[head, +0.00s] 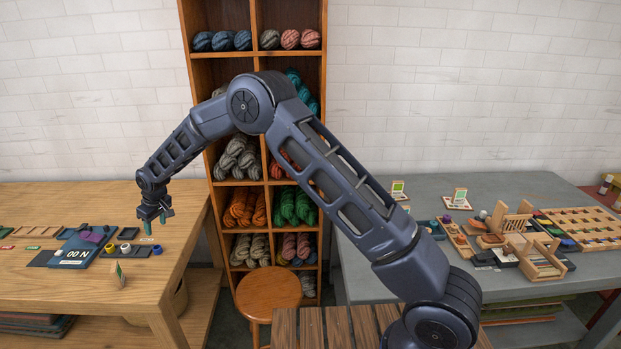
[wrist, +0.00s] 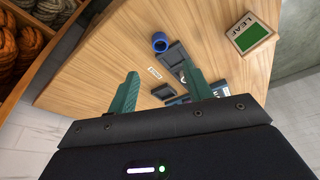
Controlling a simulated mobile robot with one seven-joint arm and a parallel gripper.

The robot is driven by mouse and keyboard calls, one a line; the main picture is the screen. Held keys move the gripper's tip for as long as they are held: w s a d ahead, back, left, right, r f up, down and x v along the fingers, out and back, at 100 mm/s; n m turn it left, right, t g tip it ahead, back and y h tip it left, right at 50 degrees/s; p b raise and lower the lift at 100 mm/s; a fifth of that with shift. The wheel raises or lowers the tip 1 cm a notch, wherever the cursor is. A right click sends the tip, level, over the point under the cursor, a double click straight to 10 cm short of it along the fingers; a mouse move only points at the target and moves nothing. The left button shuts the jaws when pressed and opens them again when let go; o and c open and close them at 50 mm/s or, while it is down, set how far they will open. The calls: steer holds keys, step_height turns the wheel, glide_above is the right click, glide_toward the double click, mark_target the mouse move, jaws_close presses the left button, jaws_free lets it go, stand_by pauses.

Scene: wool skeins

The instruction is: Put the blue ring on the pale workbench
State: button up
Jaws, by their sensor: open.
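The blue ring (head: 157,250) lies on the pale workbench (head: 170,285), just right of a small dark tray, in the head view. In the wrist view the ring (wrist: 160,42) shows its open centre and sits beyond my fingertips, apart from them. My gripper (head: 154,224) hangs above the right part of the workbench, pointing down, near the ring in the picture. The workbench top (wrist: 100,50) fills much of the wrist view.
Next to the ring are a small dark tray (head: 138,250), a blue board (head: 75,262) and a standing card (head: 118,274). The card marked LEAF (wrist: 250,32) shows in the wrist view. A yarn shelf (head: 190,75) stands behind; a grey table (head: 400,262) is at right.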

steer(key=w+d+r+m+t, duration=0.1)
steer(key=w+d+r+m, duration=0.15)
steer(key=d+r, duration=0.7)
steer(key=w+d+r+m, duration=0.1)
steer(key=w+d+r, duration=0.4)
steer(key=d, duration=0.7)
steer(key=w+d+r+m+t, duration=0.1)
steer(key=w+d+r, duration=0.1)
steer(key=d+r, duration=0.8)
steer(key=s+d+r+m+h, duration=0.1)
steer(key=s+d+r+m, duration=0.2)
steer(key=d, duration=0.8)
steer(key=s+d+r+h, duration=0.15)
steer(key=d+r, duration=0.25)
steer(key=d, duration=0.8)
steer(key=s+d+f+m+t, duration=0.1)
steer(key=s+d+m, duration=0.5)
steer(key=s+d, duration=1.7)
steer(key=shift+s+d+f+h, duration=0.35)
steer(key=shift+s+f, duration=0.3)
steer(key=shift+s, duration=0.6)
